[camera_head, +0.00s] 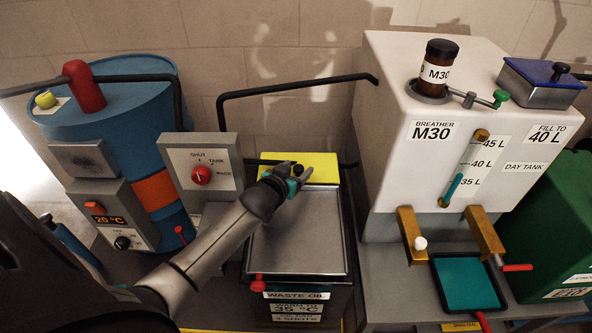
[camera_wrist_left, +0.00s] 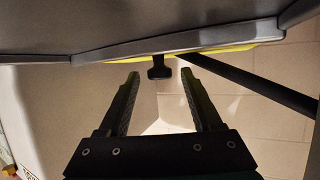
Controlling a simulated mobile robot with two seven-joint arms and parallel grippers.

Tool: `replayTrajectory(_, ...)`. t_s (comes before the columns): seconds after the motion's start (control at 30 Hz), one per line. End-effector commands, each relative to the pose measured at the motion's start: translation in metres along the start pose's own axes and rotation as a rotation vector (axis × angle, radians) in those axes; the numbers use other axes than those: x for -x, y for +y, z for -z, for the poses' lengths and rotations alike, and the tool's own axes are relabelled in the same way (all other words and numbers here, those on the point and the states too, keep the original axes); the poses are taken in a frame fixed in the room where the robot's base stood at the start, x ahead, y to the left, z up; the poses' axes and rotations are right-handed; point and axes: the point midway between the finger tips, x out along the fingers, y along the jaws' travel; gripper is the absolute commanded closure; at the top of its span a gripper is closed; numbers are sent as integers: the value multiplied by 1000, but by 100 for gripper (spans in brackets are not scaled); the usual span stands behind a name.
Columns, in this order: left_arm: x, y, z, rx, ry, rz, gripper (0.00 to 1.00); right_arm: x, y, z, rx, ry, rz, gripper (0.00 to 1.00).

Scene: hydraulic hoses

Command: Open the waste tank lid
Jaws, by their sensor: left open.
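The waste oil tank (camera_head: 297,295) stands low in the middle of the head view, with a flat grey top (camera_head: 305,240) and a yellow panel (camera_head: 325,166) at its back end. My left gripper (camera_head: 291,175) is over the front edge of the yellow panel, its fingers pointing to the back. In the left wrist view the gripper (camera_wrist_left: 160,80) is open and empty. A small black knob (camera_wrist_left: 160,71) shows just beyond and between its fingertips, below a yellow edge (camera_wrist_left: 210,49). Contact cannot be told. My right gripper is out of view.
A black rail (camera_head: 300,86) runs behind the tank. A grey box with a red dial (camera_head: 202,174) and a blue drum (camera_head: 120,130) stand left. The white day tank (camera_head: 400,90) stands close on the right, with a teal tray (camera_head: 466,284) in front.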

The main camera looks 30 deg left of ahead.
Motion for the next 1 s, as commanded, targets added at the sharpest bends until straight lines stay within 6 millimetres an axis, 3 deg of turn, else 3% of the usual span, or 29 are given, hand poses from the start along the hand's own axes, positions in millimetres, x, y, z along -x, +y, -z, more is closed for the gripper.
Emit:
replayTrajectory(0.17, 0, 0, 0, 0, 0, 0, 34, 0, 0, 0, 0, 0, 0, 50)
replayTrajectory(0.73, 0, 0, 0, 0, 0, 0, 98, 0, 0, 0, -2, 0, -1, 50)
replayTrajectory(1.0, 0, 0, 0, 0, -1, 0, 100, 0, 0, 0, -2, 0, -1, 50)
